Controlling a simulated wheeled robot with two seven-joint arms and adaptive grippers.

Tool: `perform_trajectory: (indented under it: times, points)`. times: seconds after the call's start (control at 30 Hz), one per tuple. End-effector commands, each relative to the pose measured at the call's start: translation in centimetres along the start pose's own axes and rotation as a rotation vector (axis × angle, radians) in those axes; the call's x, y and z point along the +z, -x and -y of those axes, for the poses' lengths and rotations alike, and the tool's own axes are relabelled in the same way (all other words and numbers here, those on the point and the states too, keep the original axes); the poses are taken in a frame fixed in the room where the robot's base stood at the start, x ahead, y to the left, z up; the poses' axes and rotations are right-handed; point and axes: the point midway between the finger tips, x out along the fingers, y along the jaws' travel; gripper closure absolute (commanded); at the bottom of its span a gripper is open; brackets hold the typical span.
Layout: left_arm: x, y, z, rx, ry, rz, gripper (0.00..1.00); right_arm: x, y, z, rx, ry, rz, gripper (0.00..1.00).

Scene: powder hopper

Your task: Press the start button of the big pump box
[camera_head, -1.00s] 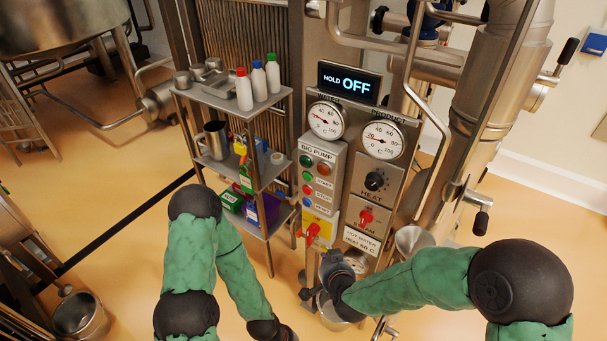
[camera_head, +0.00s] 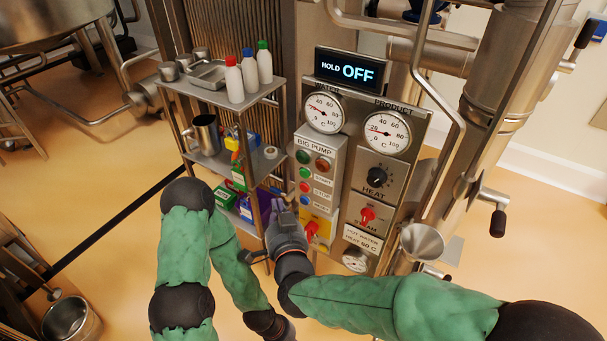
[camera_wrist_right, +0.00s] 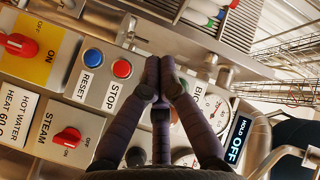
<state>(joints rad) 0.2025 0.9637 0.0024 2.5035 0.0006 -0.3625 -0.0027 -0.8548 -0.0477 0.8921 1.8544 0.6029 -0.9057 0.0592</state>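The big pump box (camera_head: 329,181) is a grey panel with two lamps on top, then a green start button (camera_head: 305,172), a red stop button (camera_head: 305,187) and a blue reset button (camera_head: 304,200). My right gripper (camera_head: 281,200) is just left of the box's lower part, with its fingers pointing up. In the right wrist view its fingertips (camera_wrist_right: 160,64) meet with nothing seen between them. That view shows the stop button (camera_wrist_right: 122,69) and reset button (camera_wrist_right: 93,57) left of the fingers; the start button is hidden there. My left arm's hand is cut off at the bottom.
A yellow panel with a red switch (camera_head: 311,229) sits below the box. The heat knob (camera_head: 377,177) and steam switch (camera_head: 367,214) are to its right. A shelf rack (camera_head: 215,92) with bottles stands close on the left. A steel funnel (camera_head: 421,241) is at the right.

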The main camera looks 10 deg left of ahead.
Motion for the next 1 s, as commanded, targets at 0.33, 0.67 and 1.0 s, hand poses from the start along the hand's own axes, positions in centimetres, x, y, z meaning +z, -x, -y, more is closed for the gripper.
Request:
perform_trajectory:
  times: [0.33,0.67,1.0]
  points:
    - [-0.1,-1.0,0.3,0.000,0.000,0.000,1.00,-1.7,-2.5,-2.0,0.003,-0.002,-0.001,1.00]
    - [-0.1,-2.1,0.7,0.000,0.000,0.000,1.00,-3.6,-5.2,-3.9,0.002,-0.002,-0.001,1.00]
    - [-0.1,-2.4,0.9,0.000,0.000,0.000,1.00,-4.4,-6.0,-4.5,0.001,0.000,0.000,1.00]
